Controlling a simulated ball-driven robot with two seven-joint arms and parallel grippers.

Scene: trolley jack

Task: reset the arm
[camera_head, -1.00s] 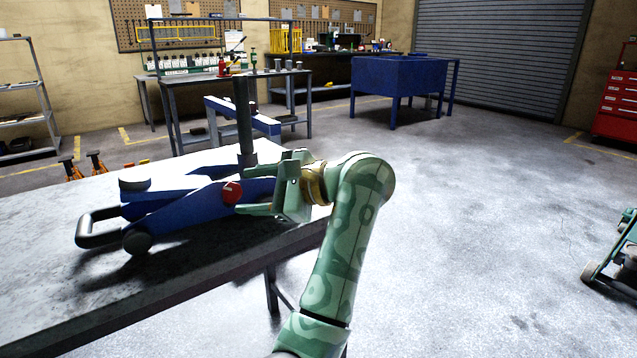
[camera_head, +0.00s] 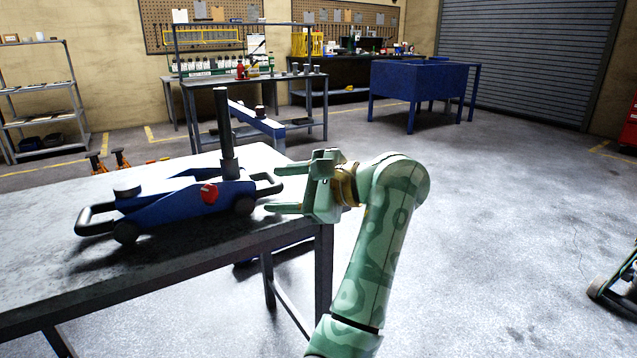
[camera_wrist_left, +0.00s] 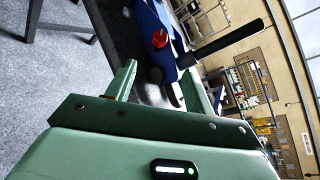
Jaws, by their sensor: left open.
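My left gripper (camera_head: 290,190) is open and empty, its fingers pointing left, just off the right end of the table. In the left wrist view the jack's red cap (camera_wrist_left: 160,38) and black handle (camera_wrist_left: 228,42) show beyond the green fingers. My right gripper is not in view.
The grey table (camera_head: 200,258) ends just under my gripper. Open concrete floor lies to the right. A blue bin on legs (camera_head: 425,82), a workbench (camera_head: 255,90) and orange stands (camera_head: 97,162) are farther back.

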